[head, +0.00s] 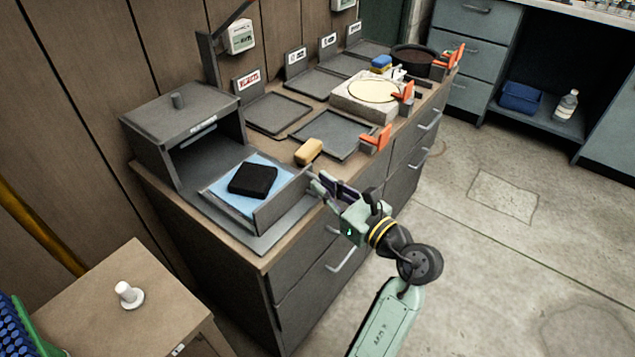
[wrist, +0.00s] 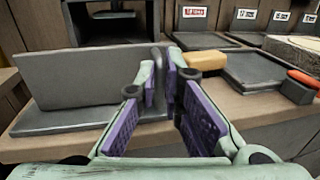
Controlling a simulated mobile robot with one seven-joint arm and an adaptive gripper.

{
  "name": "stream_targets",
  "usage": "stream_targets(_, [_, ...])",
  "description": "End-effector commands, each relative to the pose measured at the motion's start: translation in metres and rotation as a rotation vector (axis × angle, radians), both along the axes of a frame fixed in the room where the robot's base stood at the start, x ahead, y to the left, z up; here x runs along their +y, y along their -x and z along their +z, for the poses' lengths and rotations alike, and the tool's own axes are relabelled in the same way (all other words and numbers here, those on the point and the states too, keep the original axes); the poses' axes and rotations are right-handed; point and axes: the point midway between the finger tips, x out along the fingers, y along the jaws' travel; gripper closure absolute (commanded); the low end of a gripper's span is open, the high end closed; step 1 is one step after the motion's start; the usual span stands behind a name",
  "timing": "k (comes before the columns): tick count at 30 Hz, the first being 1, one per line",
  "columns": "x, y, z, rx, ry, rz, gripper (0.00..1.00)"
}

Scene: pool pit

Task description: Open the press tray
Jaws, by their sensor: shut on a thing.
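The press (head: 180,125) is a dark grey box with a lid and knob at the left end of the cabinet top. Its grey tray (head: 280,208) stands out from the box's open front, with a light blue sheet (head: 218,187) and a black pad (head: 252,180) inside. In the wrist view the tray's front wall (wrist: 85,80) fills the left. My gripper (head: 322,184) is at the wall's right end. In the wrist view its purple-padded fingers (wrist: 163,72) are closed on that end of the tray wall. The exact contact is partly hidden.
A yellow sponge (head: 309,151) lies just right of the tray. Flat grey trays (head: 335,134), a pale block (head: 365,98) and orange clips (head: 377,138) fill the cabinet top farther right. A stool (head: 125,300) with a white knob stands front left. The floor (head: 480,250) at right is clear.

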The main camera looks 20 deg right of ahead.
Motion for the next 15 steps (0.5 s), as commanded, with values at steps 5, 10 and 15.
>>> stream_targets(5, [-0.0005,0.0006,-0.0002,0.001,-0.002,-0.001,1.00])
stream_targets(10, [-0.0004,0.0003,-0.0002,0.001,-0.002,-0.001,0.90])
stream_targets(15, [-0.0003,0.0001,-0.0002,0.000,-0.001,-0.001,0.78])
